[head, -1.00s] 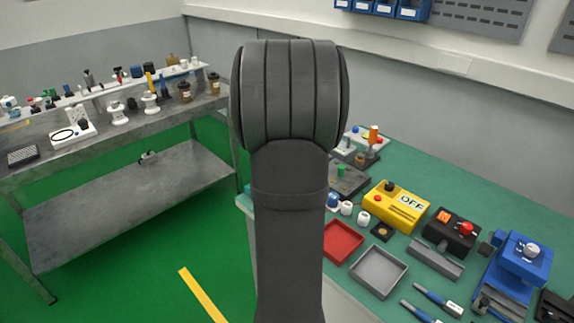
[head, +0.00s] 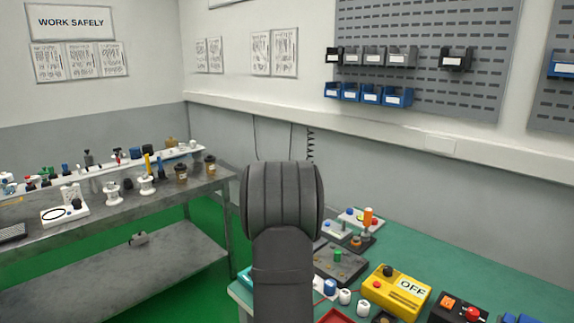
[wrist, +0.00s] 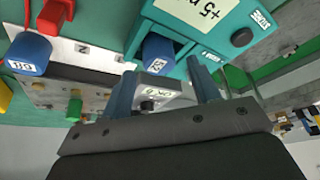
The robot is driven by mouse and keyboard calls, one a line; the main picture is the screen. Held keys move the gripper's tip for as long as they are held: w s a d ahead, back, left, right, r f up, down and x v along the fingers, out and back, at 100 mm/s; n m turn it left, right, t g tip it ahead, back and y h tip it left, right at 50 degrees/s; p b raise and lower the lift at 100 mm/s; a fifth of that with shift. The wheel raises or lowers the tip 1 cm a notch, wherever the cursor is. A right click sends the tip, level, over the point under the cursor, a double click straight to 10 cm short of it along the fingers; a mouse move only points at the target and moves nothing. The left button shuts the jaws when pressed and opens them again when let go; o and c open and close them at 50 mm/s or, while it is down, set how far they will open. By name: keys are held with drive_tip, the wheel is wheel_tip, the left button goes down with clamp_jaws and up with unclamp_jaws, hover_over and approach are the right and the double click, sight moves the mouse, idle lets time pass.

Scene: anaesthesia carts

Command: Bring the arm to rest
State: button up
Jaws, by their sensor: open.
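My arm (head: 282,205) stands upright in the middle of the head view, a dark grey link with a rounded top, and hides part of the green bench behind it. My gripper (wrist: 162,85) shows only in the wrist view, with its two blue-grey fingers apart. A pale part with a dark knob shows between the fingers, apparently beyond them; I see nothing held.
The green bench (head: 500,272) at right carries a yellow box (head: 397,290) marked OFF, white and blue caps and a red tray (head: 335,316). A grey metal bench (head: 100,208) with cups and fittings stands at left. Blue bins (head: 370,94) hang on the back wall.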

drive_tip(key=shift+x, duration=0.85)
drive_tip(key=shift+r, duration=1.6)
drive_tip(key=shift+s+f, duration=0.1)
drive_tip(key=shift+f, duration=0.05)
